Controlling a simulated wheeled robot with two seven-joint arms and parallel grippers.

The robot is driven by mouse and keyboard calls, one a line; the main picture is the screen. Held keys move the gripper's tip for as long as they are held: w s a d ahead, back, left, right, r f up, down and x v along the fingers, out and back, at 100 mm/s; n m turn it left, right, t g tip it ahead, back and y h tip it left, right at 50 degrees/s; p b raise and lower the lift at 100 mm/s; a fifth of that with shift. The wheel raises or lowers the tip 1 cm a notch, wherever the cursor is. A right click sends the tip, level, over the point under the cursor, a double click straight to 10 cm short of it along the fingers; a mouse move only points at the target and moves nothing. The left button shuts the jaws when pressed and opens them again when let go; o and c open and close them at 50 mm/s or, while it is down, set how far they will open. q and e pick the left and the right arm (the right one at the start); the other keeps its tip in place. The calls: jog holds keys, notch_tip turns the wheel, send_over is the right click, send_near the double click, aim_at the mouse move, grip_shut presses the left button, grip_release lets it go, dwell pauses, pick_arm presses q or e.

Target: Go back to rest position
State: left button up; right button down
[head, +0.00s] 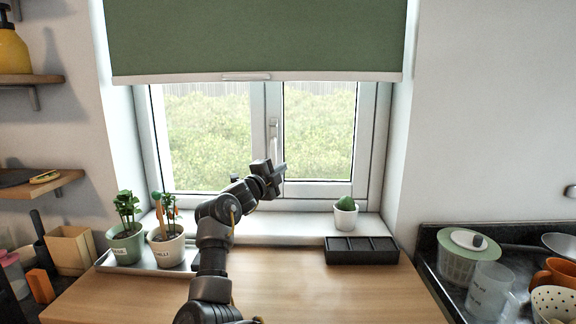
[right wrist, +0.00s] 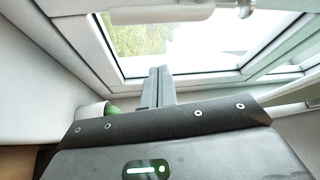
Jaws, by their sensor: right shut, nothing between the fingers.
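My right gripper (head: 280,172) is raised in front of the window in the head view, above the sill and the wooden counter. It is shut and holds nothing. Its closed fingers (right wrist: 157,88) show in the right wrist view, pointing toward the window frame. My left gripper is not in the head view.
A tray (head: 110,262) with two potted plants (head: 126,243) (head: 167,244) stands left of my arm. A black divided box (head: 361,251) sits at the right, with a small cactus pot (head: 345,214) on the sill behind it. The counter (head: 330,298) in front is clear.

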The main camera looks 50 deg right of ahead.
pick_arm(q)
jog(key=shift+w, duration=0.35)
pick_arm(e)
jog(key=a, duration=0.5)
jog(key=shift+s+a, duration=0.3)
jog(key=shift+s, duration=0.05)
